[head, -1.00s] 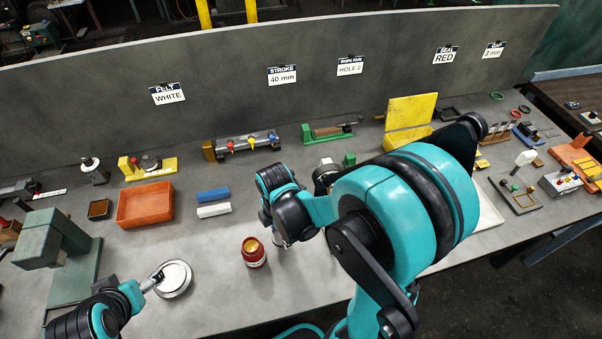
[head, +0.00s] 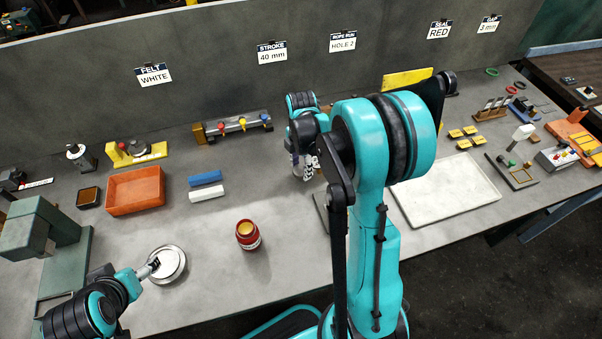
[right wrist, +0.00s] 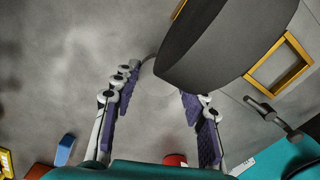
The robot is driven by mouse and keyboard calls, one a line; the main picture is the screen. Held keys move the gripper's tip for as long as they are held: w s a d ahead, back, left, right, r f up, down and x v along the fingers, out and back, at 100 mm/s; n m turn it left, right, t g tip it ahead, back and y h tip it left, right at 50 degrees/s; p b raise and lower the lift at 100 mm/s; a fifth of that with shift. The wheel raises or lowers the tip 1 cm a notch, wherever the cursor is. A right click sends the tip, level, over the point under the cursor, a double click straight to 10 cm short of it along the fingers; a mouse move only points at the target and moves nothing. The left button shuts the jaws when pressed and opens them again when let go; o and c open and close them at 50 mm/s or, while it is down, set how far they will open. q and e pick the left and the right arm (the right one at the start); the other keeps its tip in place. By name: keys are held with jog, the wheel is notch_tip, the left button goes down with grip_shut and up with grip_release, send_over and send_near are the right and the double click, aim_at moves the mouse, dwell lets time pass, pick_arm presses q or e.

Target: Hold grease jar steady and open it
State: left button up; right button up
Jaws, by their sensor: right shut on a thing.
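A red jar (head: 248,236) with a white label stands upright on the bench, with a yellow top surface showing. A red patch at the lower edge of the right wrist view (right wrist: 175,160) looks like it. My right gripper (head: 304,168) is up and right of the jar, apart from it. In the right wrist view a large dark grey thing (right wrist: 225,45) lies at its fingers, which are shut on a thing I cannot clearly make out. My left gripper (head: 154,266) is at the rim of a round silver tin (head: 170,258); its finger opening is too small to judge.
An orange tray (head: 135,192), blue block (head: 205,178) and white block (head: 207,194) lie behind the jar. A green press (head: 45,232) stands at the left. A white tray (head: 445,193) lies right of my arm. Bench around the jar is clear.

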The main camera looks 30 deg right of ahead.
aim_at(301, 170)
notch_tip(301, 170, down, 3)
jog(key=shift+r+b, duration=0.1)
jog(key=shift+b, duration=0.45)
jog(key=shift+f, duration=0.2)
jog(key=o, duration=1.3)
jog(key=shift+f, duration=0.1)
